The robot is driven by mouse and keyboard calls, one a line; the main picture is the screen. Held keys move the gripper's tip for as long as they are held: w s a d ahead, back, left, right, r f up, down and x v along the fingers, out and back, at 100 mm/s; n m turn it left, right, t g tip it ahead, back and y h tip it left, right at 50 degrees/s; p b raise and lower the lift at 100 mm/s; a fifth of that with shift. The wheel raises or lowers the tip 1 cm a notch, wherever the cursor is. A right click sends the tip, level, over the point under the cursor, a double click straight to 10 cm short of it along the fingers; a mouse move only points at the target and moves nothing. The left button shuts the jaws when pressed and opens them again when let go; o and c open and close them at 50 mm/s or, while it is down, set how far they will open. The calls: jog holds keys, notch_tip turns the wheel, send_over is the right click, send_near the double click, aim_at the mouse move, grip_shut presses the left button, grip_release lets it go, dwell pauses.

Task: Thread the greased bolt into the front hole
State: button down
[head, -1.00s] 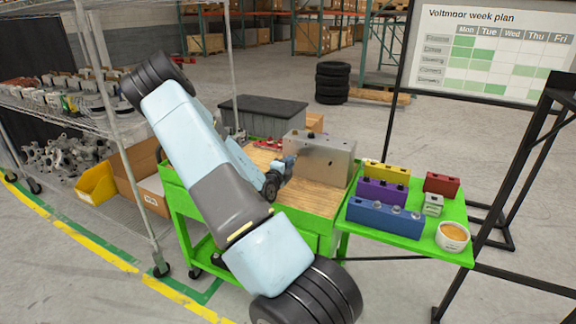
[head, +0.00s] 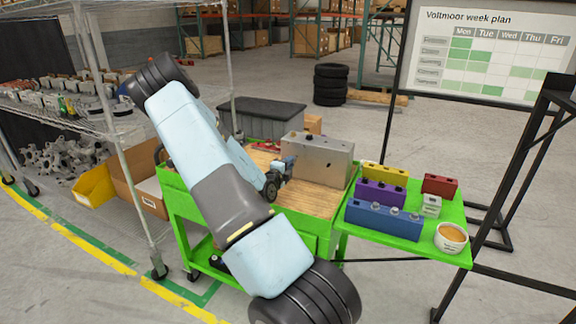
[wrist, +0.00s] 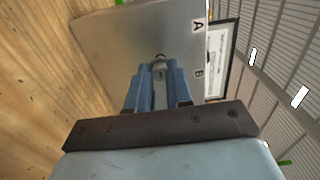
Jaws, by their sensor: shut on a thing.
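The metal chassis fixture (head: 325,158) stands on the wooden top of the green cart. In the wrist view its grey face (wrist: 120,42) fills the upper middle, with letters A and B near its right edge. My gripper (wrist: 160,72) has blue fingers, closed around a small grey bolt (wrist: 159,61) that points at this face. The bolt's tip is at or very near the face; I cannot tell whether it is inside a hole. Grease on the bolt cannot be made out. In the head view my gripper (head: 286,166) is left of the fixture, partly hidden by my arm.
On the green side shelf are yellow (head: 385,175), purple (head: 381,194), blue (head: 383,218) and red (head: 440,186) blocks, a small pale block (head: 431,206) and a white bowl with orange-brown contents (head: 451,238). Bare wood (head: 308,199) lies in front of the fixture.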

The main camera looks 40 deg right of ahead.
jog(key=shift+d, duration=0.15)
jog(key=shift+w+d, duration=0.3)
jog(key=shift+d, duration=0.2)
jog(key=n, duration=1)
jog(key=shift+s+f, duration=0.1)
jog(key=shift+f, duration=0.05)
jog(key=shift+d, duration=0.1)
jog(key=m, duration=0.7)
